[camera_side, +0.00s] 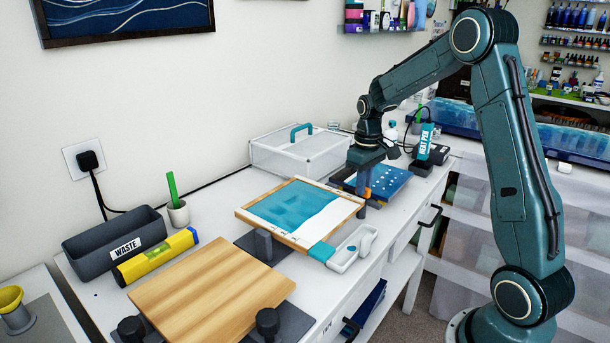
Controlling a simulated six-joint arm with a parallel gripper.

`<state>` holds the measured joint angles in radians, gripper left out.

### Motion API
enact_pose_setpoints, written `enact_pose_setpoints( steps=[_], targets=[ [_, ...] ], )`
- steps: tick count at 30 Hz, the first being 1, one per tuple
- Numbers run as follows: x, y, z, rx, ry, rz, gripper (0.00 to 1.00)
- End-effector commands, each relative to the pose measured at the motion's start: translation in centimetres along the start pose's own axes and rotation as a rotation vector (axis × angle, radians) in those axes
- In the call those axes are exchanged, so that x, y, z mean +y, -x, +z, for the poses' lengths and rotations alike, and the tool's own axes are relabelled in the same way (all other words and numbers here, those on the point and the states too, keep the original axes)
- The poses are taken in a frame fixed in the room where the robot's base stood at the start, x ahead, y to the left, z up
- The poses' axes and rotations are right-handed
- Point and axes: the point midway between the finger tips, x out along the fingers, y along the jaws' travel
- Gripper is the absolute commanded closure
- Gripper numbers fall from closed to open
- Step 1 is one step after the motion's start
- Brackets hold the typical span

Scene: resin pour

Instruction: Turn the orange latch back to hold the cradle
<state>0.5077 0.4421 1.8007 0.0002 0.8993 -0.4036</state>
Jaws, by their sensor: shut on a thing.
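The orange latch (368,192) is a small orange piece at the back right corner of the cradle. My gripper (364,200) points down at that corner and is shut on the latch; the fingers hide most of it. The cradle (264,245) is a dark grey stand, mostly hidden under a wood-framed panel (239,212) with a teal and white surface. The panel looks slightly tilted toward the front right. I cannot tell which way the latch is turned.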

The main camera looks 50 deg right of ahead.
Motion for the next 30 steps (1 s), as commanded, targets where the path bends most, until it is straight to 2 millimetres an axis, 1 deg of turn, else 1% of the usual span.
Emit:
enact_pose_setpoints(
  steps=[8,30],
  targets=[
    [0.01,0.08,-0.03,0.002,-0.199,0.0,1.0],
    [0.02,0.11,-0.05,0.003,-0.898,0.0,1.0]
  ],
)
